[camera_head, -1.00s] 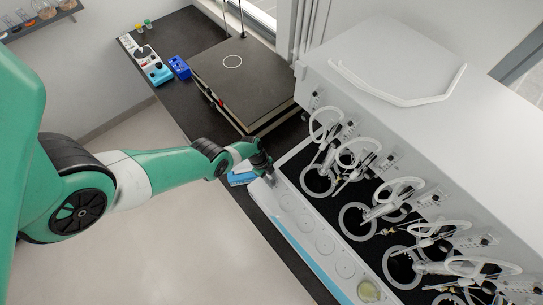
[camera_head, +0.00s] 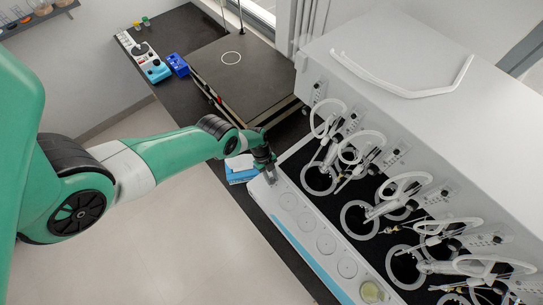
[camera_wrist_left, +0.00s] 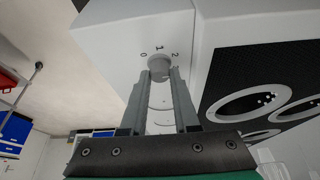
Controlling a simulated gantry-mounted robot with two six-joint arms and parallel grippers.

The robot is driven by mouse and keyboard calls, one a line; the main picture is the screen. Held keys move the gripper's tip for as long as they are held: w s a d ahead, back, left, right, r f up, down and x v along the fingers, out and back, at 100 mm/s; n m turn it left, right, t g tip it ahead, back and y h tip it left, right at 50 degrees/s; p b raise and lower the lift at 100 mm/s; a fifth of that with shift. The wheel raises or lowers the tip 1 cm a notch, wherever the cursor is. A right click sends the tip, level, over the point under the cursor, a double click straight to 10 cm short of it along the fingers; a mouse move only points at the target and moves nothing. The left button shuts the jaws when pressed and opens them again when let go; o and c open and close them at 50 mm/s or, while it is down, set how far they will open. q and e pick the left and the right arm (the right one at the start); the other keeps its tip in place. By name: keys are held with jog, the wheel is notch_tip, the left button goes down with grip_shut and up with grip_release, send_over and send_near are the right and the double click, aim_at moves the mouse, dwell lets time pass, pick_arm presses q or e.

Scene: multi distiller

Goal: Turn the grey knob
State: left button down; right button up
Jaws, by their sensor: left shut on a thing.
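The grey knob (camera_wrist_left: 159,65) is a small round knob on the white front panel of the distiller (camera_head: 400,60). The marks 0, 1 and 2 stand around it in the left wrist view. My left gripper (camera_wrist_left: 160,76) has one finger on each side of the knob and is shut on it. My right gripper is in neither view.
A blue and white box (camera_head: 238,170) lies on the black bench just left of my gripper. Glass tubes and ring heaters (camera_head: 360,220) fill the distiller's bay to the right. A dark square plate (camera_head: 245,75) stands behind my wrist.

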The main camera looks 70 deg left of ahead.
pick_arm(q)
jog(key=c, duration=0.7)
grip_release()
jog(key=shift+o, duration=0.2)
